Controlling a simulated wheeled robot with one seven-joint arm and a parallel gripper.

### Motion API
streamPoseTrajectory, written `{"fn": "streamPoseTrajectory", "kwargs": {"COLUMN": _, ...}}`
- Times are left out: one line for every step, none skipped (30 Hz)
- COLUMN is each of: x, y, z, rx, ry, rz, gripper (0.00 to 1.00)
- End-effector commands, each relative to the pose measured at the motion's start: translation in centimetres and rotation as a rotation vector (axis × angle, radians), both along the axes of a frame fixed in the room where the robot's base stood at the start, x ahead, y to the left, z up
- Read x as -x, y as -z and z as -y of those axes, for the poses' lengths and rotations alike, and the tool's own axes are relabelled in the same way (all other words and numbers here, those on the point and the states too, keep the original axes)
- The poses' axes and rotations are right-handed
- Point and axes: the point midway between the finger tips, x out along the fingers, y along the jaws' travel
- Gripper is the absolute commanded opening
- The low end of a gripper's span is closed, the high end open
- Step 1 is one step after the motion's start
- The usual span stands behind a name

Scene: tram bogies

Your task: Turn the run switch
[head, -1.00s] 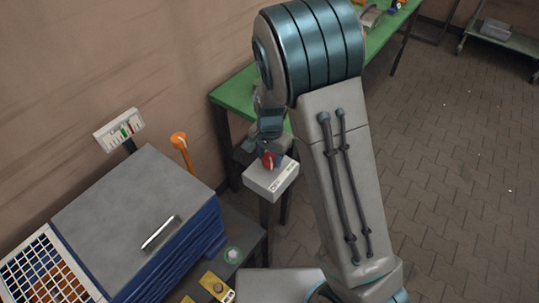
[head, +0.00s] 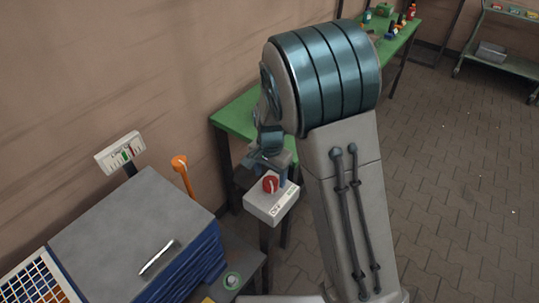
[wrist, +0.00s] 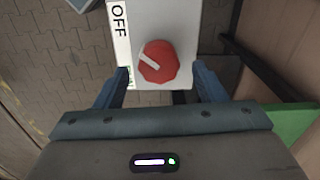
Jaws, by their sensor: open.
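The run switch is a red knob (wrist: 164,68) with a white pointer mark, on a pale grey box (head: 263,205). The knob also shows in the head view (head: 270,184). In the wrist view the pointer slants to the upper left, and an OFF label (wrist: 118,20) stands left of the knob. A second label lower down is mostly hidden by the left finger. My gripper (wrist: 162,78) is open and empty, its blue fingers apart on either side of the knob's lower part. I see gaps between fingers and knob; depth is unclear.
A grey-topped blue cabinet (head: 130,220) with a handle stands at left, near an orange lever (head: 181,168) and a gauge (head: 120,152). A green bench (head: 237,115) lies behind the switch box.

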Motion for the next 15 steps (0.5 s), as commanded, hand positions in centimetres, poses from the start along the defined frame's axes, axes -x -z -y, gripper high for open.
{"fn": "streamPoseTrajectory", "kwargs": {"x": -0.1, "y": -1.3, "z": -0.1, "rx": -0.004, "ry": -0.001, "rz": 0.006, "gripper": 0.64}}
{"fn": "streamPoseTrajectory", "kwargs": {"x": -0.1, "y": -2.0, "z": -0.1, "rx": -0.004, "ry": -0.001, "rz": 0.006, "gripper": 0.64}}
{"fn": "streamPoseTrajectory", "kwargs": {"x": -0.2, "y": -3.0, "z": -0.1, "rx": -0.004, "ry": -0.001, "rz": 0.007, "gripper": 0.64}}
{"fn": "streamPoseTrajectory", "kwargs": {"x": -0.2, "y": -3.7, "z": -0.1, "rx": -0.004, "ry": 0.000, "rz": 0.007, "gripper": 0.64}}
{"fn": "streamPoseTrajectory", "kwargs": {"x": -0.2, "y": -4.4, "z": -0.1, "rx": -0.004, "ry": 0.000, "rz": 0.006, "gripper": 0.64}}
{"fn": "streamPoseTrajectory", "kwargs": {"x": -0.2, "y": -5.3, "z": 0.0, "rx": -0.004, "ry": 0.001, "rz": 0.007, "gripper": 0.64}}
{"fn": "streamPoseTrajectory", "kwargs": {"x": -0.2, "y": -6.0, "z": 0.0, "rx": -0.003, "ry": 0.001, "rz": 0.008, "gripper": 0.64}}
{"fn": "streamPoseTrajectory", "kwargs": {"x": -0.2, "y": -6.6, "z": 0.0, "rx": -0.004, "ry": 0.001, "rz": 0.006, "gripper": 0.64}}
{"fn": "streamPoseTrajectory", "kwargs": {"x": -0.2, "y": -7.4, "z": 0.0, "rx": -0.003, "ry": 0.000, "rz": 0.007, "gripper": 0.64}}
{"fn": "streamPoseTrajectory", "kwargs": {"x": -0.2, "y": -8.0, "z": 0.0, "rx": -0.003, "ry": 0.001, "rz": 0.007, "gripper": 0.64}}
{"fn": "streamPoseTrajectory", "kwargs": {"x": -0.2, "y": -8.5, "z": 0.0, "rx": -0.003, "ry": 0.001, "rz": 0.007, "gripper": 0.64}}
{"fn": "streamPoseTrajectory", "kwargs": {"x": -0.2, "y": -9.1, "z": 0.0, "rx": -0.002, "ry": 0.001, "rz": 0.005, "gripper": 0.64}}
{"fn": "streamPoseTrajectory", "kwargs": {"x": -0.2, "y": -9.5, "z": 0.0, "rx": -0.002, "ry": 0.001, "rz": 0.005, "gripper": 0.64}}
{"fn": "streamPoseTrajectory", "kwargs": {"x": -0.2, "y": -9.9, "z": -0.1, "rx": -0.002, "ry": 0.001, "rz": 0.005, "gripper": 0.64}}
{"fn": "streamPoseTrajectory", "kwargs": {"x": -0.2, "y": -10.3, "z": 0.0, "rx": -0.002, "ry": 0.000, "rz": 0.005, "gripper": 0.64}}
